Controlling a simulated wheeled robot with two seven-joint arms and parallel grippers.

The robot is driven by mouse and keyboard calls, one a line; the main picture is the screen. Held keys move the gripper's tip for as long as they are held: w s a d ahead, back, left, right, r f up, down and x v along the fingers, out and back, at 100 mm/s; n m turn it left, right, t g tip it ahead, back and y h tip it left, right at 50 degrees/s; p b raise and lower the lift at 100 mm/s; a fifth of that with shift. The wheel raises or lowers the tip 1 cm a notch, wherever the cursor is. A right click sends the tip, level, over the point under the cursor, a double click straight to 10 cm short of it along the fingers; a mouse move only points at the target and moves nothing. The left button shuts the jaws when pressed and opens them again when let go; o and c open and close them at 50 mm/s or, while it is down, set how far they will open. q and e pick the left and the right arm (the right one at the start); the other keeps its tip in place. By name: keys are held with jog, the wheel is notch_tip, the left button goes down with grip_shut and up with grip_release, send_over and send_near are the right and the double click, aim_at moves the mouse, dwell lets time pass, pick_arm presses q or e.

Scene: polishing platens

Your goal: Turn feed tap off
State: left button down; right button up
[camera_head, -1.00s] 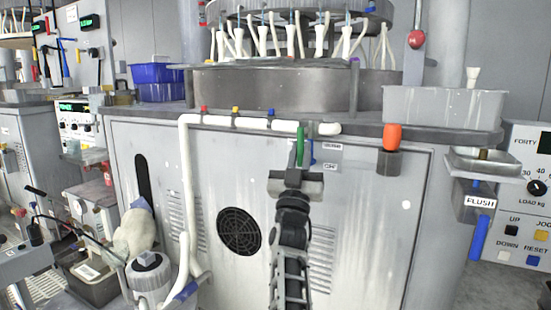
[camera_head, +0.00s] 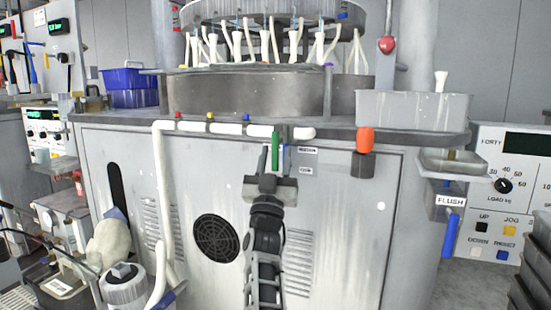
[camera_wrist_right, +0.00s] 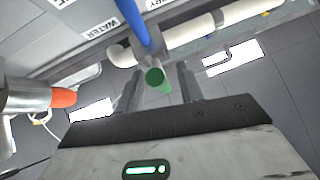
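A green tap handle (camera_head: 275,150) hangs down from the right end of a white pipe (camera_head: 228,128) on the cabinet front. Which handle is the feed tap is not marked legibly. My right gripper (camera_head: 275,165) points up below the green handle. In the right wrist view the fingers (camera_wrist_right: 158,88) are apart, with the green handle (camera_wrist_right: 157,78) seen end-on between them and no clear contact. The blue handle (camera_wrist_right: 135,22) is beyond. My left gripper is out of view.
An orange-topped knob (camera_head: 366,142) sticks out to the right on the cabinet edge, and shows at left in the wrist view (camera_wrist_right: 63,97). A grey trough (camera_head: 412,109) stands above right. A flush unit (camera_head: 448,202) is at the right.

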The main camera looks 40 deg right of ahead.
aim_at(275, 162)
jog(key=v, duration=0.6)
jog(key=shift+f+p, duration=0.15)
jog(key=shift+p, duration=0.25)
jog(key=shift+s+a+f, duration=0.2)
jog(key=shift+f, duration=0.05)
pick_arm(q)
jog(key=shift+s+a+f+g, duration=0.15)
jog(key=shift+s+f+g, duration=0.1)
jog(key=shift+f+g, duration=0.25)
pick_arm(e)
jog(key=shift+s+a+f, duration=0.1)
